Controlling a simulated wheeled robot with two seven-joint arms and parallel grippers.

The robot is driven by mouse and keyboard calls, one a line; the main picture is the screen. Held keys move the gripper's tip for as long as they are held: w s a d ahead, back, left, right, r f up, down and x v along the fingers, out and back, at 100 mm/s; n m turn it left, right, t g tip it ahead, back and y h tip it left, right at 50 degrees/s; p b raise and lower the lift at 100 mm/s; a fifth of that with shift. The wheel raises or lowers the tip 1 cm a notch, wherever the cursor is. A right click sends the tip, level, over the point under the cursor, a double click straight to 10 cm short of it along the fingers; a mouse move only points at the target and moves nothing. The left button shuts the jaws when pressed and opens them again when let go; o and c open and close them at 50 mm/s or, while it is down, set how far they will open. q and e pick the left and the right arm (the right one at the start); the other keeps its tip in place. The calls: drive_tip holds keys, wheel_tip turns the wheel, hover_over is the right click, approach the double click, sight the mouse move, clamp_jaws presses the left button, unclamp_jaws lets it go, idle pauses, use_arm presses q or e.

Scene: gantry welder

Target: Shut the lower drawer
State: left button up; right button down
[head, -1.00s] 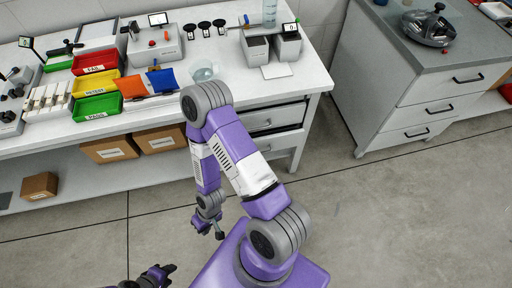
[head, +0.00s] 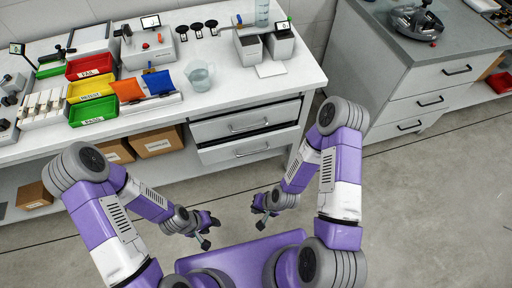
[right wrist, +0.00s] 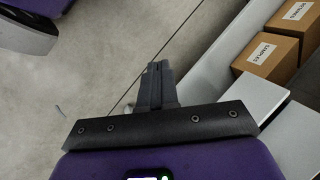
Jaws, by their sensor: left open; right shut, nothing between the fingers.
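The lower drawer (head: 222,154) is in the white workbench under the upper drawer (head: 217,129), with a bar handle on its grey-white front. Its front seems to stand a little out from the bench, but I cannot tell how far. My left gripper (head: 209,231) is open and empty, in front of the bench and left of centre, apart from the drawers. My right gripper (head: 259,217) is shut with nothing in it, in front of the lower drawer and apart from it. Its closed fingers also show in the right wrist view (right wrist: 155,85), over the floor.
Cardboard boxes (head: 157,142) stand on the bench's low shelf, left of the drawers; they show in the right wrist view (right wrist: 266,55). A grey-topped cabinet (head: 400,85) with several drawers stands at the right. The floor (head: 400,220) between is clear. Trays and a beaker (head: 199,74) stand on the bench.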

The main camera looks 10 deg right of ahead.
drive_tip(key=w+a+m+t, duration=0.2)
drive_tip(key=w+m+t, duration=0.15)
drive_tip(key=m, duration=0.35)
drive_tip(key=m+t+h+p, duration=0.3)
drive_tip(key=m+t, duration=0.6)
drive_tip(key=m, duration=1.3)
approach(242, 143)
drive_tip(key=shift+m+h, duration=0.3)
drive_tip(key=shift+h, duration=0.2)
drive_tip(key=b+x, duration=0.2)
drive_tip(key=x, duration=0.1)
drive_tip(key=b+x, duration=0.2)
drive_tip(key=shift+w+a+f, duration=0.1)
drive_tip(key=shift+a+f, duration=0.05)
drive_tip(key=shift+a, duration=0.2)
drive_tip(key=shift+w, duration=0.6)
